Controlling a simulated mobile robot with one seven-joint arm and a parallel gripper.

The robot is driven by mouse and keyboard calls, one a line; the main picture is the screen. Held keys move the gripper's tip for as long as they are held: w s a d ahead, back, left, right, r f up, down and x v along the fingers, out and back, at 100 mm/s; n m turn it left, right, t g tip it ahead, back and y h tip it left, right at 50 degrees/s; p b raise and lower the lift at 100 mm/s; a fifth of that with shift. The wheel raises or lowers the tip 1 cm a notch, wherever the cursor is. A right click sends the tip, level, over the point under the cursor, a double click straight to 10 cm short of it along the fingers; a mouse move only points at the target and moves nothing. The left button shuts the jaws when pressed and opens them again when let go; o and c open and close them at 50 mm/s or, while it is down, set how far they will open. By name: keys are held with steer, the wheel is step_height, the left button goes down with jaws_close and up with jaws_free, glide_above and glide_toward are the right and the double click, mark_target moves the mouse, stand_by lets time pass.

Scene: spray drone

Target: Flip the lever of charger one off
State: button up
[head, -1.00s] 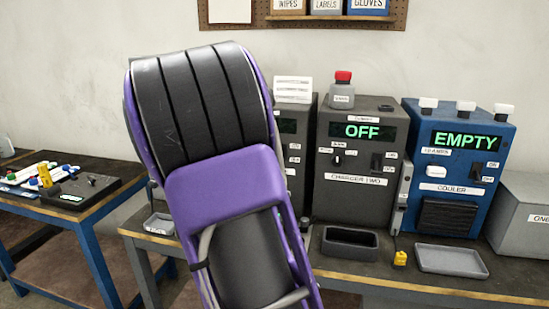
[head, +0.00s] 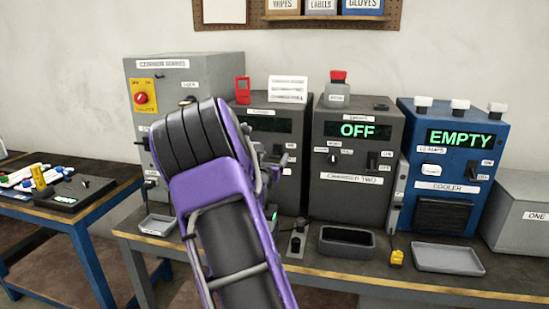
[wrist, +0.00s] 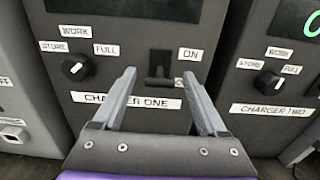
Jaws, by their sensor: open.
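Charger one (head: 287,190) is a dark grey box, partly hidden behind my arm in the head view. In the wrist view its label "CHARGER ONE" (wrist: 90,98) runs behind my fingers. Its black lever (wrist: 160,70) is right of centre on the panel, with an "ON" label at its upper right. The handle shows at the lower part of the dark slot. A second label beside it is mostly covered by my right finger. My gripper (wrist: 158,75) is open and empty, its fingers on either side of the lever; contact cannot be told. The visible part of the screen (wrist: 130,8) is dark.
A knob (wrist: 75,67) sits left of the lever. Charger two (head: 355,155), reading "OFF", stands close on the right, then the blue cooler (head: 455,160). A grey cabinet (head: 200,75) stands left. A black tray (head: 347,242) lies in front on the bench.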

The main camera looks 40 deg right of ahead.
steer(key=shift+w+d, duration=0.45)
steer(key=shift+d, duration=0.05)
